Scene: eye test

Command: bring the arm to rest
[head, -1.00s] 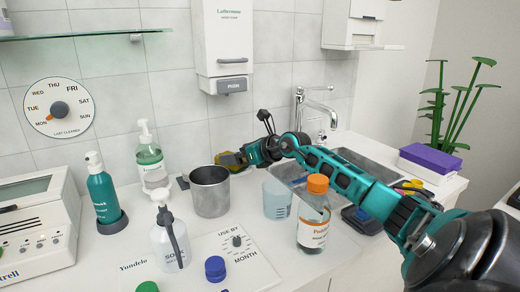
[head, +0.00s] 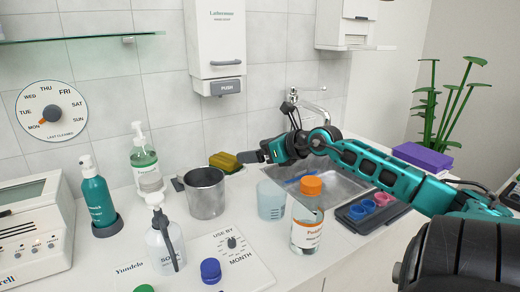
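My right arm, teal and black, reaches in from the right over the sink and counter. Its gripper (head: 251,157) hangs above the counter behind the metal mug, its tip close to the yellow-green sponge (head: 225,162). I cannot tell if it touches the sponge. The fingers are small and seen from the side, so their opening is hidden. My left gripper is not in view.
A metal mug (head: 205,194), a clear beaker (head: 271,201) and an orange-capped bottle (head: 307,217) stand below the arm. The sink (head: 338,187) and a dark tray (head: 357,222) with coloured rings lie right. A soap dispenser (head: 216,45) hangs above.

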